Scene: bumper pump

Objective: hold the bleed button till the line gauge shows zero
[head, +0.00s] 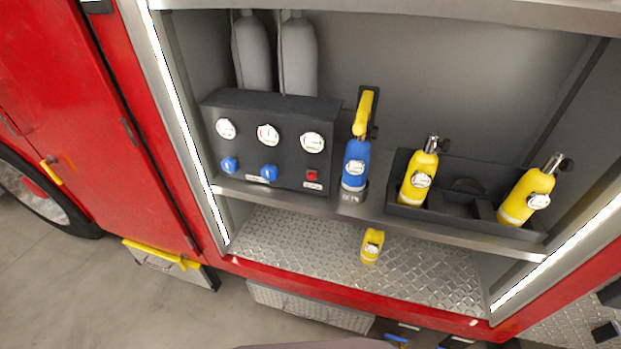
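A dark control panel (285,158) stands on the shelf at the left of the open truck compartment. It carries three round white gauges: left (226,128), middle (268,134) and right (312,142). Two blue knobs sit below, the left one (229,165) and the middle one (269,172). A small red button (312,176) sits under the right gauge, with a label below it. Nothing touches the button. The labels and needle readings are too small to read, so I cannot tell which is the line gauge or what it shows.
A blue cylinder (355,168) stands upright right of the panel, a yellow hose piece (363,112) above it. Two yellow cylinders (417,180) (526,195) lean in a dark tray (400,212). A small yellow device (372,245) stands on the lower deck, otherwise clear. Grey tanks (298,55) stand behind.

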